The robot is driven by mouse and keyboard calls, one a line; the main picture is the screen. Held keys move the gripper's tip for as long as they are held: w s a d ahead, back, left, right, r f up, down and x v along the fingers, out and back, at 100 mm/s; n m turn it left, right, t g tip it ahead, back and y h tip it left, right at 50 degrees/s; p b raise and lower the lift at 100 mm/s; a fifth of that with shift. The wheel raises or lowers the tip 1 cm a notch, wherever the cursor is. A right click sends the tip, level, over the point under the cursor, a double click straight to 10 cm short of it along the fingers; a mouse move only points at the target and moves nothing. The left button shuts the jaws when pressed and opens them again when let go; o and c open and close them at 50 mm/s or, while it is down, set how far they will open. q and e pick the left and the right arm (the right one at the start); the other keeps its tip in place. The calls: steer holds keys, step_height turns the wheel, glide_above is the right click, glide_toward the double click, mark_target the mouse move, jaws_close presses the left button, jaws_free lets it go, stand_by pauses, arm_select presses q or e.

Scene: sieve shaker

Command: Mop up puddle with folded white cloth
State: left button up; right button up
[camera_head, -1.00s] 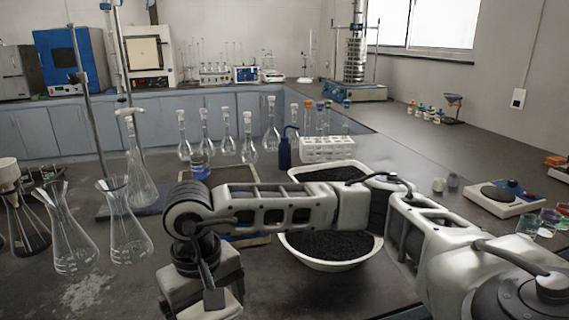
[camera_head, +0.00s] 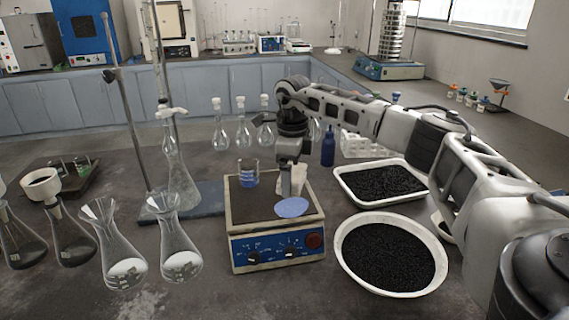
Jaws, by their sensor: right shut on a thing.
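A pale blue oval puddle (camera_head: 292,208) lies on the front right of the dark top of a hotplate stirrer (camera_head: 245,208). My right gripper (camera_head: 288,186) points down over the plate, just behind the puddle. It is shut on a small off-white piece that appears to be the folded white cloth (camera_head: 298,176). The gripper hides part of the cloth, and I cannot tell whether the cloth touches the plate. My left gripper is not in view.
A beaker of blue liquid (camera_head: 248,173) stands on the plate's back left. A round bowl (camera_head: 345,262) and a rectangular tray (camera_head: 345,190) of black granules stand to the right. Flasks (camera_head: 178,250) and a stand (camera_head: 128,140) are on the left. A blue bottle (camera_head: 328,148) stands behind.

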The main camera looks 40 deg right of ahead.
mark_target(292, 207)
steer(key=shift+s+f+b, duration=0.15)
steer(key=shift+f+b, duration=0.45)
steer(key=shift+f, duration=0.25)
step_height(292, 207, down, 4)
steer(key=b, duration=0.2)
steer(key=shift+r+b, duration=0.25)
steer(key=shift+b, duration=0.05)
steer(key=shift+f, duration=0.3)
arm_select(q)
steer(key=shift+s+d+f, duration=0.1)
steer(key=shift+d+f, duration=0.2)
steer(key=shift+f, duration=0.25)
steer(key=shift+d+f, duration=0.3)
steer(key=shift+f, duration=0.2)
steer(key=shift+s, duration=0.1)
arm_select(e)
steer(key=shift+r, duration=0.1)
arm_select(q)
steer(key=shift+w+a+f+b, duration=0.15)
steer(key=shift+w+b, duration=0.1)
steer(key=shift+b, duration=0.15)
arm_select(e)
steer(key=shift+f, duration=0.65)
